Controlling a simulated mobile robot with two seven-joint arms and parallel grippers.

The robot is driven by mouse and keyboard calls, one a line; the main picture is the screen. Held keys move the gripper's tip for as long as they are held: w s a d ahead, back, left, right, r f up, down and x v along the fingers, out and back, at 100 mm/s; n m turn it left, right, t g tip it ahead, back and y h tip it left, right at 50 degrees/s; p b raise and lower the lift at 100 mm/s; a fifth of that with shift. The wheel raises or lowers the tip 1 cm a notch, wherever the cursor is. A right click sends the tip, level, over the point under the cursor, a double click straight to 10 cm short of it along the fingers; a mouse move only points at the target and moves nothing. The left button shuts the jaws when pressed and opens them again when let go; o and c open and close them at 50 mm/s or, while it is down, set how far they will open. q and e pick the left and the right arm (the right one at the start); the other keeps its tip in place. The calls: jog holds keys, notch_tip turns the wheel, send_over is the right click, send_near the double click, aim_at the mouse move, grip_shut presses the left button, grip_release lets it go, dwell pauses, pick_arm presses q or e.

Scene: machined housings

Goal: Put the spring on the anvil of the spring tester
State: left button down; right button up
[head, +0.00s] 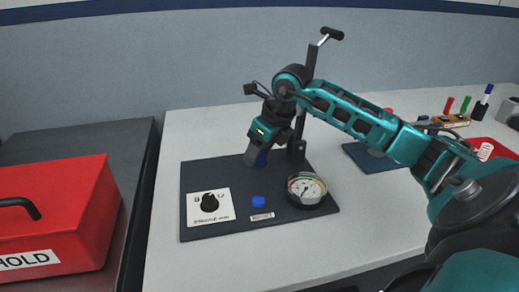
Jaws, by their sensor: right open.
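The spring tester has a dark base plate (225,172), an upright column with a black lever handle (332,34), and a round white gauge (307,189). My right gripper (257,158) reaches down over the back of the base, left of the column, and is open. The gripper hides the anvil area, so I cannot tell what the piece stands on. Another small blue piece (258,202) is on the front of the base. My left gripper is not in view.
A white panel with a black knob (209,202) is on the base's left. A red box (55,215) stands far left. A dark blue mat (365,158), markers in a wooden holder (451,121) and a red item (490,149) lie right. The front table is clear.

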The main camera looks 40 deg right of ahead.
jog(key=p+v, duration=0.1)
jog(key=v, duration=1.1)
jog(key=shift+r, duration=0.15)
